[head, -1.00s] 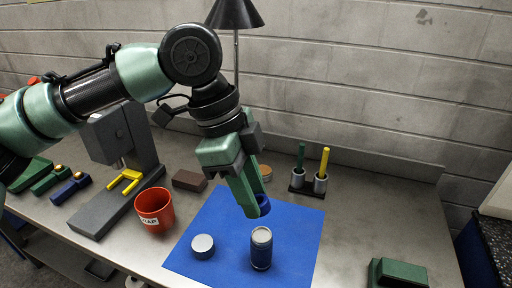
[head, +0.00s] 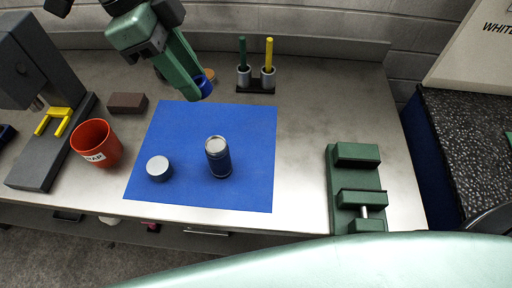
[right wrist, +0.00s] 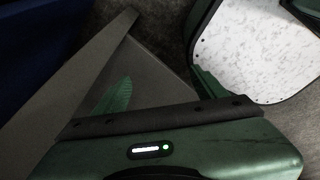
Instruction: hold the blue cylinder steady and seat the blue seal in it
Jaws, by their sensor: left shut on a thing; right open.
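A silver disc (head: 159,168) lies on the mat left of the cylinder. A red cup (head: 96,144), a grey press (head: 42,95) and a brown block (head: 128,103) stand to the left. A rack with green and yellow pens (head: 256,86) stands behind. A green vise (head: 357,190) is at right.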

